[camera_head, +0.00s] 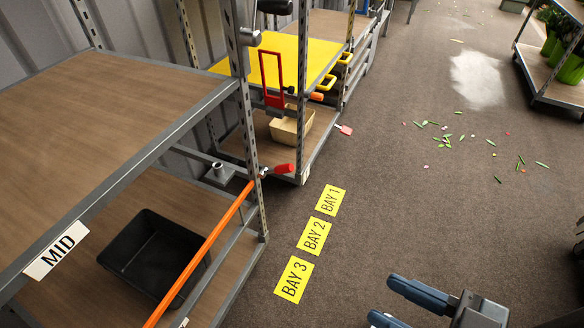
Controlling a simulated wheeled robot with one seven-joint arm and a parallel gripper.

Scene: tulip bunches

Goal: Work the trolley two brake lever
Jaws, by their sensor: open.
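Several shelved metal trolleys stand in a row along the left; no number shows on them, so I cannot tell which is trolley two. The nearest trolley (163,134) has a wooden shelf marked MID. The one behind it has a yellow top (285,52). A red-ended lever (284,168) sticks out from the near trolley's corner post. I cannot tell which is the brake lever. My gripper (382,299) is at the bottom right, open and empty, its blue fingers apart from both.
An orange bar (205,246) slants across the near trolley's front, before a black tray (152,251). Yellow BAY signs (313,236) lie on the floor. Petals, leaves and a pale patch (477,78) mark the otherwise clear aisle. A plant rack (545,78) stands upper right.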

